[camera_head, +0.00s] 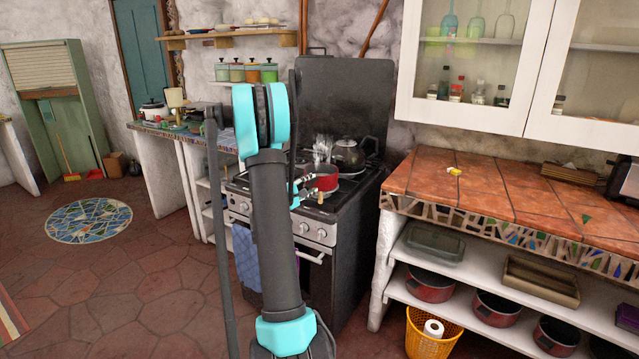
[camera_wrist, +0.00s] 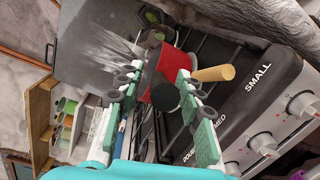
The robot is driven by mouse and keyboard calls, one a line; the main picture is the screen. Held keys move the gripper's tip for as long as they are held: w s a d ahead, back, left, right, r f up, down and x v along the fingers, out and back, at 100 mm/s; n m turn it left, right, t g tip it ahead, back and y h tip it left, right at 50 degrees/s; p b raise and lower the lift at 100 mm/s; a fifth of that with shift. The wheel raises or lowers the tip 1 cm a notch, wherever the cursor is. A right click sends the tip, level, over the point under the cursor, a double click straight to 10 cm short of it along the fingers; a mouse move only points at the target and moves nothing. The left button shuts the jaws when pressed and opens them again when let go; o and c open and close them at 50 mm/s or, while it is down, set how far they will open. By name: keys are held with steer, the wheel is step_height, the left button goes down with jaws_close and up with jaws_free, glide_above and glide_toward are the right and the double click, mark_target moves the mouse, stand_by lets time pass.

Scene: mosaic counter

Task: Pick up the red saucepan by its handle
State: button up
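The red saucepan (camera_head: 325,182) sits on the stove top, partly behind my arm and gripper in the head view. In the wrist view the saucepan (camera_wrist: 160,72) shows beyond and between my fingers, with a light wooden handle (camera_wrist: 214,73) pointing right, toward the stove's knobs. A dark round part covers the pan's lower side there. My gripper (camera_wrist: 159,82) is open, its two green-padded fingers spread apart with nothing held. The right finger lies in front of the handle's near end. I cannot tell whether any finger touches the pan.
A dark kettle (camera_head: 348,153) stands behind the saucepan on the stove (camera_head: 338,240). Its raised lid (camera_head: 345,95) stands at the back. A tiled counter (camera_head: 480,190) is to the right, under a white wall cabinet (camera_head: 475,100). Open floor (camera_head: 130,280) lies to the left.

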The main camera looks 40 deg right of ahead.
jaws_close()
steer(key=shift+r, duration=0.15)
stand_by(0.4)
